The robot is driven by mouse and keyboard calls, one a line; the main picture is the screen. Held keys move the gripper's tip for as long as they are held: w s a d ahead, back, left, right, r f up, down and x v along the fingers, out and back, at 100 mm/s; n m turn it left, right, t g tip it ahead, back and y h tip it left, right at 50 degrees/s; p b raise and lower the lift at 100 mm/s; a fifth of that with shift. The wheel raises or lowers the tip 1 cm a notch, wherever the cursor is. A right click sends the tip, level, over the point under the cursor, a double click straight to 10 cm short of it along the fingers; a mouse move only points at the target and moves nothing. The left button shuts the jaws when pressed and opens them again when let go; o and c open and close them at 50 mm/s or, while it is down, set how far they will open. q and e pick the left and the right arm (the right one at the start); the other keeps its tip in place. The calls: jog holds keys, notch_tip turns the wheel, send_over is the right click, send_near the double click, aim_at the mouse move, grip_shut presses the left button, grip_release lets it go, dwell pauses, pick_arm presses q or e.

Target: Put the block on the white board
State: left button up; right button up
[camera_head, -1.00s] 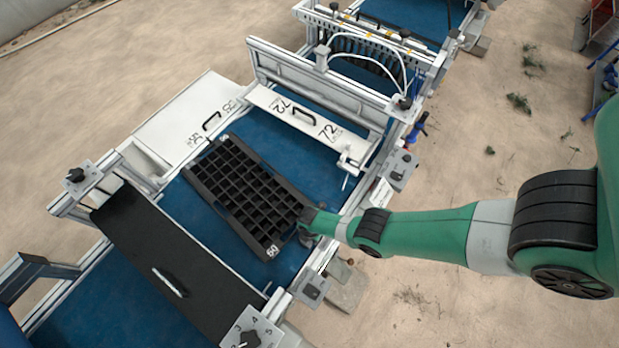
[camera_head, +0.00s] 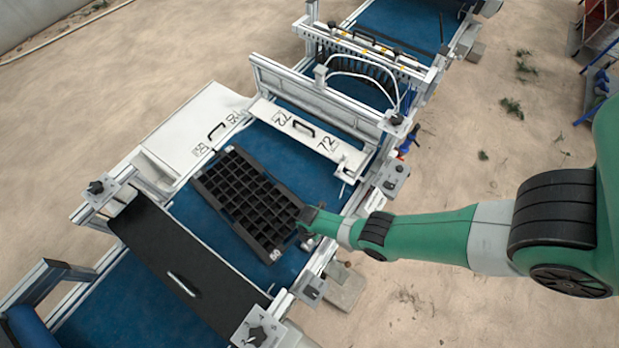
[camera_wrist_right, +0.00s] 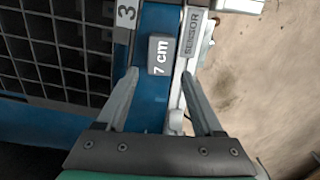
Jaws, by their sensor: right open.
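A small grey block marked "7 cm" (camera_wrist_right: 161,55) lies on the blue belt beside the rail in the right wrist view. My right gripper (camera_wrist_right: 160,74) is open, its fingertips on either side of the block's near end; I cannot tell whether they touch it. In the head view, my right gripper (camera_head: 304,220) is at the tray's right corner and hides the block. One white board (camera_head: 196,128) with a black handle lies left of the belt. Another white board marked "72" (camera_head: 276,117) spans the belt. My left gripper is out of view.
A black cell tray (camera_head: 232,219) lies on the blue belt (camera_head: 312,172) left of the gripper. A metal rail with a "SENSOR" label (camera_wrist_right: 191,35) runs right of the block. A dark panel (camera_head: 185,272) covers the nearer belt.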

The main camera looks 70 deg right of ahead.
pick_arm(q)
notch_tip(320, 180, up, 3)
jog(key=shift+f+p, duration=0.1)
jog(key=shift+p, duration=0.65)
pick_arm(e)
notch_tip(320, 180, up, 3)
jog(key=shift+f, duration=0.1)
